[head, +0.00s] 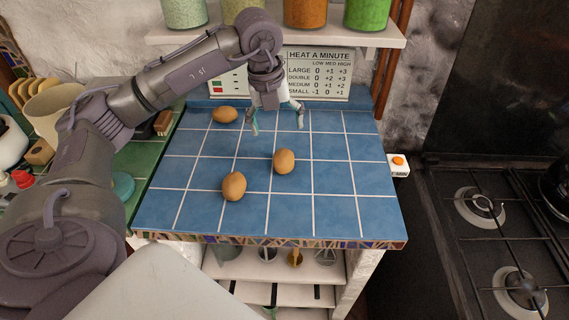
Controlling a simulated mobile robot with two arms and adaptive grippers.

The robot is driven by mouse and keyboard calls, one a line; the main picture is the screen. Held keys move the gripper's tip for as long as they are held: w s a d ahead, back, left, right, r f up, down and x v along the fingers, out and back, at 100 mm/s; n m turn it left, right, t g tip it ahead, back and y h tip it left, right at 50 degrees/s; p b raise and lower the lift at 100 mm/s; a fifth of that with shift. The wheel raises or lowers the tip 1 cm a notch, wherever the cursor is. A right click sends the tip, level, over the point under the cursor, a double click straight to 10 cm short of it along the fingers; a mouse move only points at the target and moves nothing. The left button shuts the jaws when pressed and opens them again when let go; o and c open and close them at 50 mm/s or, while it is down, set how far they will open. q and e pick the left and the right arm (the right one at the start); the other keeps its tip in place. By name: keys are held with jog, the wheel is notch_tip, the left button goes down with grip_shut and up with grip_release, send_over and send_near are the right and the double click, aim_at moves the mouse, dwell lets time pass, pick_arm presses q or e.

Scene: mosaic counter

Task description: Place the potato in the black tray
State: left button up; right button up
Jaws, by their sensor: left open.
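Three brown potatoes lie apart on the blue tiled counter (335,212). One potato (225,114) is at the back left, one potato (284,161) is near the middle, and one potato (234,186) is nearer the front. My left gripper (277,124) points down over the back of the counter, to the right of the back-left potato and behind the middle one. Its fingers are spread with nothing between them. I cannot make out a black tray in this view. My right gripper is not seen.
A black gas stove (500,235) stands on the right. A white block with an orange button (398,162) is at the counter's right edge. Jars sit on a shelf (350,38) above, behind my left arm. The counter's right part is clear.

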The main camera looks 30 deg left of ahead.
aim_at(282, 155)
pick_arm(q)
jog(key=f, duration=0.2)
jog(key=w+f, duration=0.1)
jog(key=f, duration=0.2)
jog(key=f+p, duration=0.1)
jog(key=f, duration=0.1)
jog(key=shift+w+f, duration=0.15)
jog(key=shift+f, duration=0.2)
jog(key=f+p, duration=0.1)
jog(key=f, duration=0.1)
jog(key=w+f, duration=0.1)
jog(key=f, duration=0.1)
jog(key=shift+p, duration=0.35)
jog(key=shift+w+f, duration=0.1)
jog(key=shift+f, duration=0.5)
jog(key=c, duration=1.5)
jog(key=shift+o, duration=0.2)
jog(key=shift+r, duration=0.15)
